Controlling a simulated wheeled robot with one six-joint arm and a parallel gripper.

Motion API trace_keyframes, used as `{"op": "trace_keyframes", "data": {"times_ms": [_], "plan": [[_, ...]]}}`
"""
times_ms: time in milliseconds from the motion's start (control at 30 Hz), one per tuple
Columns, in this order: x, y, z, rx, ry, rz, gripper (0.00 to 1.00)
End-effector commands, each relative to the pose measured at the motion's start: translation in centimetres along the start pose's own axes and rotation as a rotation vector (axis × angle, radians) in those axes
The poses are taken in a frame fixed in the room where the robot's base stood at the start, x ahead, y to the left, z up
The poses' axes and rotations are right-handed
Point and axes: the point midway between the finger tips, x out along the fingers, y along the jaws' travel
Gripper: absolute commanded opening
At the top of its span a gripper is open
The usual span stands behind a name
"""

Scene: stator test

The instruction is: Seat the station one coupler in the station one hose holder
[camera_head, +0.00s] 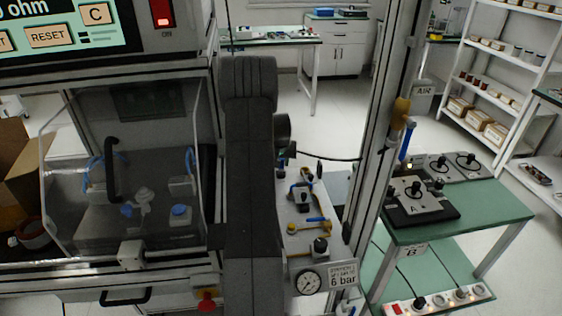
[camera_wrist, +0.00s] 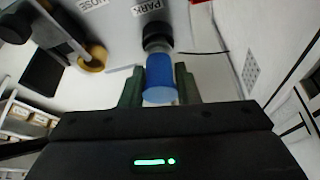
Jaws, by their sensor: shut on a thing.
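My gripper (camera_wrist: 158,88) is shut on a blue cylinder, which I take to be the coupler (camera_wrist: 160,72), in the wrist view. A green finger lies on each side of it. A black round piece (camera_wrist: 157,37) is at the coupler's far end, close to a plate label reading PARK (camera_wrist: 148,8). I cannot tell whether this piece belongs to the coupler or to a holder. A yellow ring (camera_wrist: 94,58) on a bracket is at upper left, near a HOSE label (camera_wrist: 92,3). I cannot tell which part is the station one hose holder. In the head view my arm hides the grasp.
A panel (camera_head: 300,215) with a gauge (camera_head: 309,282) and fittings stands right of my arm. A clear-fronted enclosure (camera_head: 70,190) is at left. A metal post (camera_head: 385,130) bears a brass valve (camera_head: 401,107). A green table (camera_head: 490,212) is at right. A dark line (camera_head: 328,158) runs toward the post.

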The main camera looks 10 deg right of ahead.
Motion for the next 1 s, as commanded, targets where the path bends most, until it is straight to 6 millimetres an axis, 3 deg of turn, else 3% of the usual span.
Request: {"op": "trace_keyframes", "data": {"times_ms": [333, 367, 467, 500, 800, 1000], "plan": [[0.6, 0.0, 0.2, 0.000, 0.000, 0.000, 0.04], [0.5, 0.0, 0.2, 0.000, 0.001, 0.000, 0.33], [0.5, 0.0, 0.2, 0.000, 0.000, 0.000, 0.52], [0.5, 0.0, 0.2, 0.000, 0.000, 0.000, 0.54], [0.3, 0.0, 0.2, 0.000, 0.000, 0.000, 0.54], [-1.9, 0.0, 0.1, 0.000, 0.003, 0.000, 0.54]]}}
